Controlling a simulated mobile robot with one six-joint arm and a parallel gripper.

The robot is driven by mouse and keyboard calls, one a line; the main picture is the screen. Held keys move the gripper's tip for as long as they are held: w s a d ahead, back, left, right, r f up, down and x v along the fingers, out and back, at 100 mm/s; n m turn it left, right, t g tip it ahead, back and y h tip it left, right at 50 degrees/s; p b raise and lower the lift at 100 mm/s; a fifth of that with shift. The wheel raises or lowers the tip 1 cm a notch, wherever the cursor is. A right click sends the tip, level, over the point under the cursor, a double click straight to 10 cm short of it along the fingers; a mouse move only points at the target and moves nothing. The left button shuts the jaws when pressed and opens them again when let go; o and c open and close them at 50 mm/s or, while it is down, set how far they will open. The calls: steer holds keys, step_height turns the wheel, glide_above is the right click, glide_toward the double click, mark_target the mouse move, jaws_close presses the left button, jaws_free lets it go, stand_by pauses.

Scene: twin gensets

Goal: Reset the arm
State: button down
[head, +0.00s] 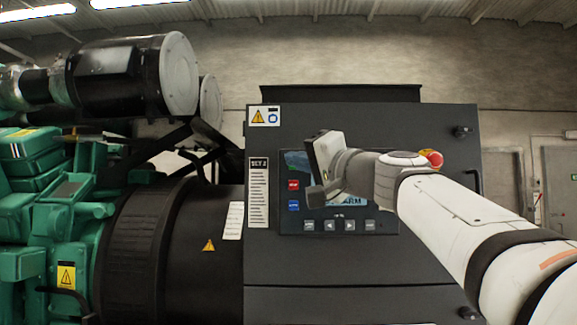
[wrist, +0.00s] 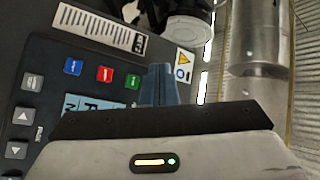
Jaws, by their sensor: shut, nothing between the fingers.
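My white arm comes in from the right in the head view and ends in front of the grey cabinet's control panel (head: 381,222). The gripper's fingers are hard to make out there. In the wrist view my gripper (wrist: 158,72) shows its blue-grey fingers shut together, with nothing between them. They are in front of the panel face, near its red button (wrist: 104,74) and green button (wrist: 136,80); I cannot tell whether they touch it. In the head view my arm hides much of the screen, and a blue button (head: 293,206) shows on the left.
The grey cabinet (head: 360,285) bears a label strip (head: 258,192) and a warning sign (head: 264,116). A red knob (head: 433,158) shows just above my arm. The green engine (head: 75,220) and black cylinder (head: 120,75) fill the left. Open space lies right of the cabinet.

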steer(key=s+d+f+g+h, duration=0.1)
steer(key=f+g+h, duration=0.1)
steer(key=f, duration=0.7)
steer(key=s+d+f+n+g+h, duration=0.1)
steer(key=s+f+g+h, duration=0.1)
steer(key=f, duration=0.8)
steer(key=s+d+f+g+h, duration=0.1)
steer(key=f+g+h, duration=0.1)
steer(key=f, duration=0.7)
steer(key=s+d+f+g+h, duration=0.2)
steer(key=s+f, duration=0.4)
steer(key=f, duration=0.3)
steer(key=s+d+f+n+g+h, duration=0.1)
steer(key=s+d+f+g+h, duration=0.1)
steer(key=s+d+f, duration=0.3)
steer(key=s+d+f+n+g+h, duration=0.1)
steer(key=s+d+f+g+h, duration=0.1)
steer(key=s+f, duration=0.6)
step_height(320, 180, down, 6)
steer(key=shift+d+r+g+h, duration=0.1)
steer(key=shift+d+g+h, duration=0.3)
steer(key=shift+d+h, duration=0.6)
stand_by(1.7)
